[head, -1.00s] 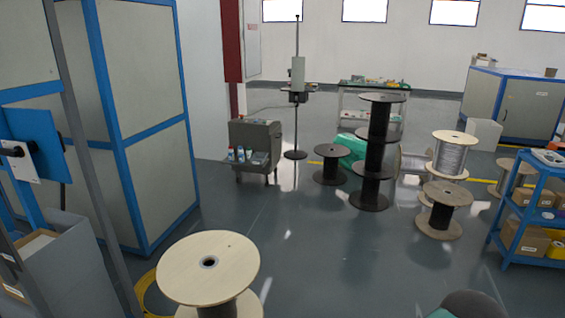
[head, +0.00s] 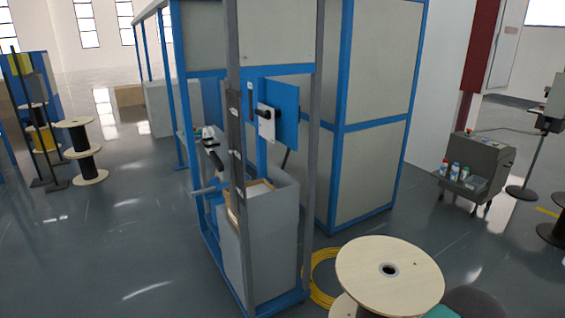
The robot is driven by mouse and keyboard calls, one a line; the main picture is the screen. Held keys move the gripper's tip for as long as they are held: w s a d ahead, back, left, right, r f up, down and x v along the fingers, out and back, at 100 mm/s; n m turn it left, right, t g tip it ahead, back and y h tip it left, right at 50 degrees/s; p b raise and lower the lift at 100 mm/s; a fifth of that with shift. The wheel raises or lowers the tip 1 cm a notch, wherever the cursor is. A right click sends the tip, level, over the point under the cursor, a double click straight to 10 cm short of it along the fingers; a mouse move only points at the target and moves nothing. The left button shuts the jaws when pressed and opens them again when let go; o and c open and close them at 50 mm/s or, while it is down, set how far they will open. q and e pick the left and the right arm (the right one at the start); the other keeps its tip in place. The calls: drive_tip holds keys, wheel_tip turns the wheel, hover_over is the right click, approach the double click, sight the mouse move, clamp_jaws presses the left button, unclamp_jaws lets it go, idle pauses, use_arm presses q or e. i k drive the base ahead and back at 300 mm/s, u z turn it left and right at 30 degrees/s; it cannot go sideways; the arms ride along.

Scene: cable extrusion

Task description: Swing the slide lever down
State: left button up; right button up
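A machine with a blue frame and grey posts (head: 312,150) stands in the middle of the head view. On it, a blue panel (head: 287,105) carries a white plate (head: 266,122) with a black handle. Lower on its left side, a grey lever-like handle (head: 206,190) sticks out to the left, roughly level. A dark curved handle (head: 212,155) shows just above it. I cannot tell which of these is the slide lever. Neither of my grippers is in view.
A wooden-topped spool (head: 390,275) and a coiled yellow cable (head: 322,280) are on the floor to the machine's right. A grey cart (head: 472,170) with bottles stands further right. Open floor (head: 110,250) lies to the left; a spool (head: 85,150) stands beyond.

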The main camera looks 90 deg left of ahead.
sight(217, 161)
drive_tip(key=z, duration=0.55)
drive_tip(key=i, duration=0.15)
drive_tip(key=u, duration=2.2)
drive_tip(key=i, duration=0.3)
drive_tip(key=u, duration=1.75)
drive_tip(key=k, duration=0.6)
drive_tip(key=u, duration=0.35)
drive_tip(key=i, duration=1.75)
drive_tip(key=z, duration=0.5)
